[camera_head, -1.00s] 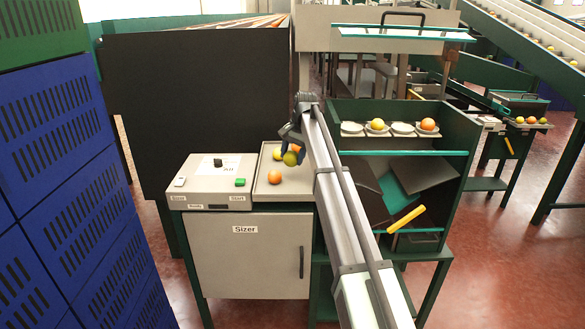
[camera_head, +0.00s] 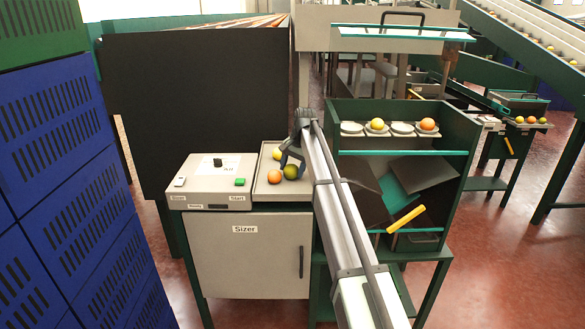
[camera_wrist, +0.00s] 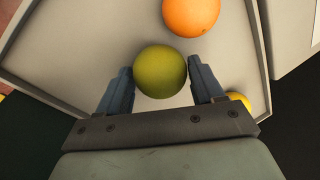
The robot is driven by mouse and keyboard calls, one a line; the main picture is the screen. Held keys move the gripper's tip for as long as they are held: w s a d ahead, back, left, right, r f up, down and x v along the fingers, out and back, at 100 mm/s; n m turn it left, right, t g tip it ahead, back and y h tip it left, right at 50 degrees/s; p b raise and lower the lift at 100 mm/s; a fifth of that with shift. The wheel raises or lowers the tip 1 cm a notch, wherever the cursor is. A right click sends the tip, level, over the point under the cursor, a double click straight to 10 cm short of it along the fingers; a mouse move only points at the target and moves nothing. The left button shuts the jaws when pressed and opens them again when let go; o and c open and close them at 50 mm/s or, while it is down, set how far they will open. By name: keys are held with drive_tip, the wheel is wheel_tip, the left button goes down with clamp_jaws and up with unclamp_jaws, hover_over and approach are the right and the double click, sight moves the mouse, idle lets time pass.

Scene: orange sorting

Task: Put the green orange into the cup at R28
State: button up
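The green orange (camera_head: 291,172) is at my gripper, over the right part of the grey tray (camera_head: 266,197). In the wrist view, the green orange (camera_wrist: 160,71) sits between the two fingers of my gripper (camera_wrist: 160,75). The R28 label is not readable.
An orange fruit (camera_head: 275,177) lies just left of the green one; a yellow fruit (camera_head: 277,154) lies behind. Shelf cups bear a yellow fruit (camera_head: 377,124) and an orange fruit (camera_head: 427,124). A control panel (camera_head: 212,182) adjoins the tray. A dark wall (camera_head: 200,100) stands behind.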

drive_tip(key=o, duration=0.3)
drive_tip(key=v, duration=1)
drive_tip(key=shift+r, duration=0.4)
drive_tip(key=shift+o, duration=0.6)
drive_tip(key=shift+v, duration=0.8)
